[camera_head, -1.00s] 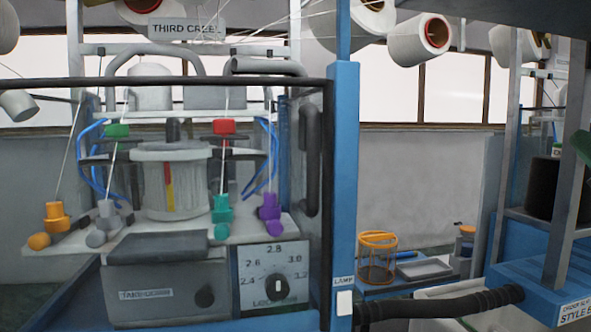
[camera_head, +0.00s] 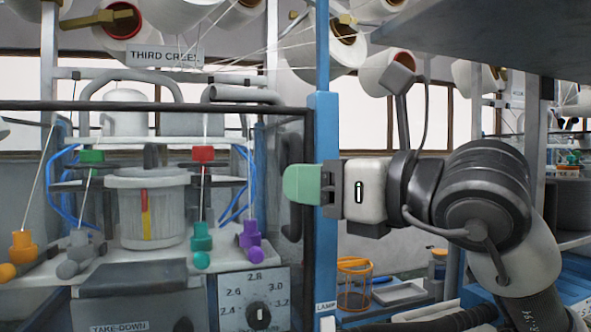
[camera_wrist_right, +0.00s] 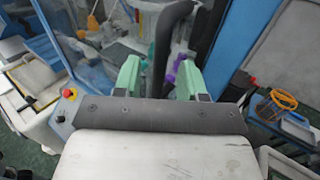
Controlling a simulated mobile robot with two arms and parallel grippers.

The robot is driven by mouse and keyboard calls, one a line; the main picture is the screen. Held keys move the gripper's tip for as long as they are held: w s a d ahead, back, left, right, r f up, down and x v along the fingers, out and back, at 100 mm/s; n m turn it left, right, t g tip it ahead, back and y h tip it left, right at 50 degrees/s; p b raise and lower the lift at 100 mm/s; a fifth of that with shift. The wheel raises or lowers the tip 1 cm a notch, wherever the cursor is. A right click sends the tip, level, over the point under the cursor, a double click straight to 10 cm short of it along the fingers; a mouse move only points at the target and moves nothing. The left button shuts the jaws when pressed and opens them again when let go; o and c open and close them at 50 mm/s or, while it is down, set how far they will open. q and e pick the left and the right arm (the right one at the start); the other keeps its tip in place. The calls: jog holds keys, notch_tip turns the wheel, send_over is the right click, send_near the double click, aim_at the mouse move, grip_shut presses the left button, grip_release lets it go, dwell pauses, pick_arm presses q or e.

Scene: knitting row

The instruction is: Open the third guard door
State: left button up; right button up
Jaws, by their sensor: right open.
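The third guard door is a clear panel in a dark frame (camera_head: 150,106) across the knitting machine in the head view. It looks shut. Its dark upright handle (camera_head: 290,146) is at the door's right side, by the blue post (camera_head: 322,130). My right gripper (camera_head: 300,188) comes in from the right with green fingers at the handle. In the right wrist view the handle (camera_wrist_right: 171,48) stands between the two spread fingers of my right gripper (camera_wrist_right: 159,68). I cannot tell whether either finger touches it. My left gripper is out of view.
A sign reading THIRD CREEL (camera_head: 166,56) hangs above the machine. A dial (camera_head: 258,312) sits low behind the panel. An orange wire basket (camera_head: 354,284) and a pale tray (camera_head: 400,292) are right of the post. A red button (camera_wrist_right: 69,93) shows in the wrist view.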

jog(key=shift+x, duration=1.45)
jog(key=shift+d, duration=0.1)
jog(key=shift+c, duration=0.5)
grip_shut()
